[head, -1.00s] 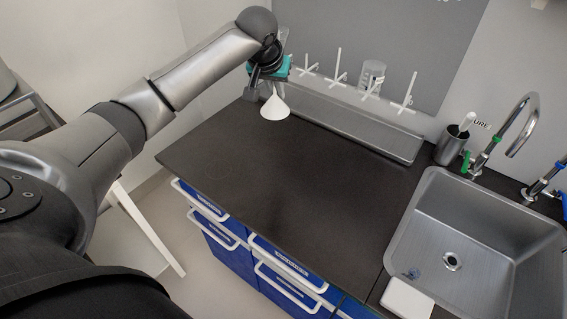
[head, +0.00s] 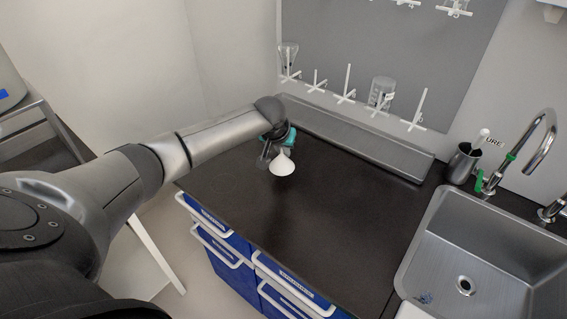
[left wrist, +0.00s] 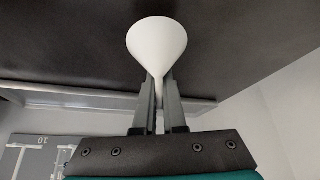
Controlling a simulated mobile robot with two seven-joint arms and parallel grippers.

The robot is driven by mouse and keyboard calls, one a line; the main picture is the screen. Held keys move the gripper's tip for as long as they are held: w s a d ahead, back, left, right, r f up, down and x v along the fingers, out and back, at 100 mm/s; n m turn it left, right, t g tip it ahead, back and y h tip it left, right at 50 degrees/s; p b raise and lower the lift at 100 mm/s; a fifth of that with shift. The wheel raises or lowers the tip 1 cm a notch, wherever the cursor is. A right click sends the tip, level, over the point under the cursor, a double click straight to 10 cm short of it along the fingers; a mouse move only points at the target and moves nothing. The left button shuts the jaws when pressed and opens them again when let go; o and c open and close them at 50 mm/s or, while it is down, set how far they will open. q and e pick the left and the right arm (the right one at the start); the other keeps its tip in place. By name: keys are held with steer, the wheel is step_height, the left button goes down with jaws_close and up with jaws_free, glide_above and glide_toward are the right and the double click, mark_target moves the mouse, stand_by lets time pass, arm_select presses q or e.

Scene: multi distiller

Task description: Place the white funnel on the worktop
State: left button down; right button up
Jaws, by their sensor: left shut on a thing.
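The white funnel (head: 283,165) is at the back left of the dark worktop (head: 300,225), wide mouth down and stem up. My left gripper (head: 281,149) is shut on its stem. In the left wrist view the funnel (left wrist: 157,45) sits between the fingertips of my left gripper (left wrist: 158,85), its cone facing the dark worktop (left wrist: 60,40). The funnel looks close to the worktop, but I cannot tell whether its rim touches it. My right gripper is not in view.
A grey ledge (head: 350,135) runs along the back of the worktop. Above it, a peg board holds white pegs and glassware (head: 381,92). A steel sink (head: 480,250) with a tap and a grey cup (head: 462,163) are at the right. The middle of the worktop is clear.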

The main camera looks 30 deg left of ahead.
mark_target(283, 160)
arm_select(q)
step_height(283, 160, down, 4)
steer(key=shift+f+b, duration=0.1)
steer(key=shift+b, duration=0.35)
steer(key=c, duration=1)
jaws_free()
steer(key=shift+s+d+r, duration=0.1)
steer(key=shift+s+r, duration=0.1)
steer(key=shift+r, duration=0.3)
steer(key=p+v, duration=0.3)
steer(key=v, duration=0.8)
